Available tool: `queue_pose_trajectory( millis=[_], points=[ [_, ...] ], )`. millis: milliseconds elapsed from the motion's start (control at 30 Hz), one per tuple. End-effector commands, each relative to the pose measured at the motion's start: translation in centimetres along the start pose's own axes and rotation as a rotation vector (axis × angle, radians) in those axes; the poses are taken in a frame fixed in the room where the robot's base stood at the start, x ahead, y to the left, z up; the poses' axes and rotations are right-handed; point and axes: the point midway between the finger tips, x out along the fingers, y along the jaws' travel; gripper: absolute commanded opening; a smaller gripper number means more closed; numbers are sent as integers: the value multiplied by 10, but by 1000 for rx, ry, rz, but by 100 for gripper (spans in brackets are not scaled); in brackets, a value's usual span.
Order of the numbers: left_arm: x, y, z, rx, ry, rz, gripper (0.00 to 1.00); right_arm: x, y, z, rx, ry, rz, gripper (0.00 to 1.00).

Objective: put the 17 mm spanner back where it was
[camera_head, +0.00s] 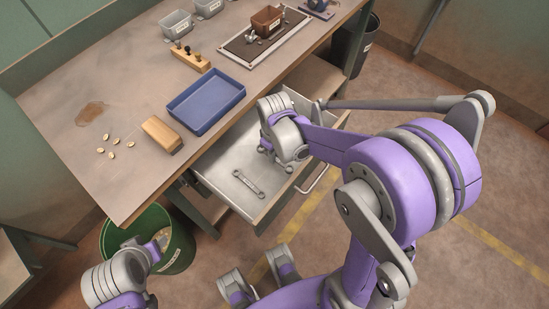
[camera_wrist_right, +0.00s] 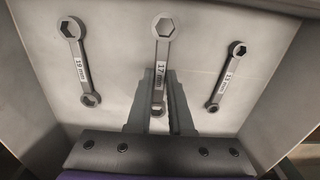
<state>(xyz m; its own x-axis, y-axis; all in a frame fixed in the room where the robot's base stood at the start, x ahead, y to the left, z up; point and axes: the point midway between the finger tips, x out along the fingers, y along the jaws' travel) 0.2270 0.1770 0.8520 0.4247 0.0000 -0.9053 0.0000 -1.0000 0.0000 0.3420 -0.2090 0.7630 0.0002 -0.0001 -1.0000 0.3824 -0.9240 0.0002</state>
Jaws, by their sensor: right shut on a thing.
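The 17 mm spanner (camera_wrist_right: 161,62) is grey with a white label and shows in the right wrist view, in the middle. My right gripper (camera_wrist_right: 158,88) is shut on its shank, with the large ring end beyond the fingertips and the small end nearer the palm. I cannot tell whether it touches the drawer floor. In the head view my right wrist reaches down into the open drawer (camera_head: 222,178) and mostly hides this spanner. A larger spanner (camera_wrist_right: 76,58) is at left and a smaller 13 mm spanner (camera_wrist_right: 228,75) at right. My left gripper is not clearly visible.
The workbench (camera_head: 75,165) above the drawer carries a blue tray (camera_head: 205,103), a wooden block (camera_head: 161,134), several small nuts, grey bins (camera_head: 177,24) and a dark mat. A green bin (camera_head: 178,250) stands on the floor. Drawer walls stand close around my right gripper.

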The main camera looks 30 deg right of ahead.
Motion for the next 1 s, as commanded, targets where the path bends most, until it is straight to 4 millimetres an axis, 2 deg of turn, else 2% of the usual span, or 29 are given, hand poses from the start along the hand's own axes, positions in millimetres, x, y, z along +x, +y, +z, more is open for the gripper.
queue_pose_trajectory(
  millis=[100,200,567,600,767,1000],
  points=[
    [4,0,2,0,-1,0,50,20,0,0,0,0,0,0],
    [5,0,3,0,-2,0,50,27,0,0,0,0,0,0],
    [8,0,5,0,-3,0,50,31,0,0,0,0,0,0],
    [8,0,5,0,-3,0,50,32,0,0,0,0,0,21],
    [7,0,4,0,-3,0,50,30,0,0,0,0,0,49],
    [7,0,4,0,-3,0,50,30,0,0,0,0,0,49]
  ],
)
